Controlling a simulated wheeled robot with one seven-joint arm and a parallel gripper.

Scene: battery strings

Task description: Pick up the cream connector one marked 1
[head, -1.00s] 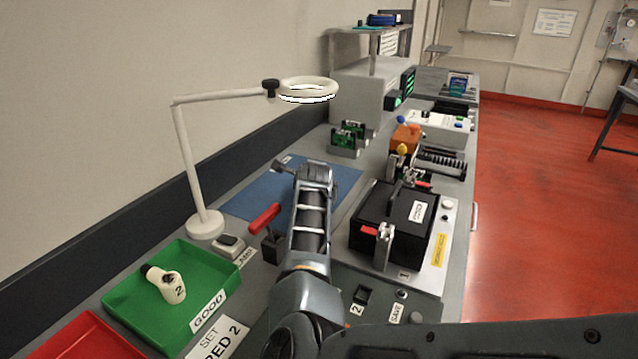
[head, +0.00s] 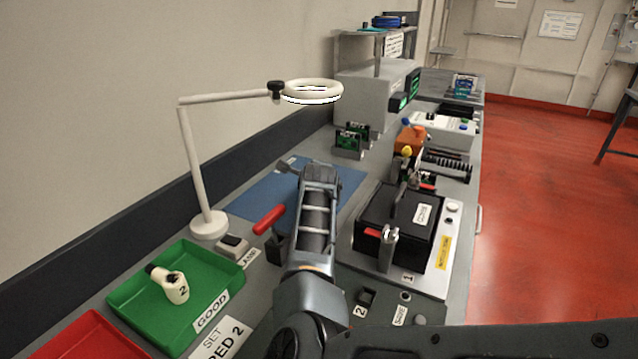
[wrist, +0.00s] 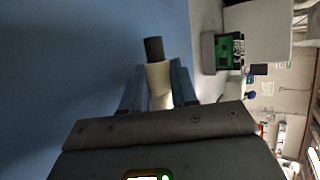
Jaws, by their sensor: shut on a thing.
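In the wrist view a cream connector (wrist: 159,83) with a dark tip sits between the two blue-grey fingers of my gripper (wrist: 157,87), which is shut on it. No number shows on its visible side. The blue mat (wrist: 85,65) fills the left of that view. In the head view my arm reaches over the mat (head: 265,198) and hides the fingers and the held connector. A second cream connector (head: 174,287), marked 2 and with a black end, lies in the green tray (head: 225,277) labelled GOOD.
A white ring lamp (head: 312,92) on a jointed stand rises left of my arm. A red-handled lever (head: 269,220) stands close to my arm's left. A black battery box (head: 405,222) is to the right. Green circuit boards (head: 350,138) stand beyond the mat.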

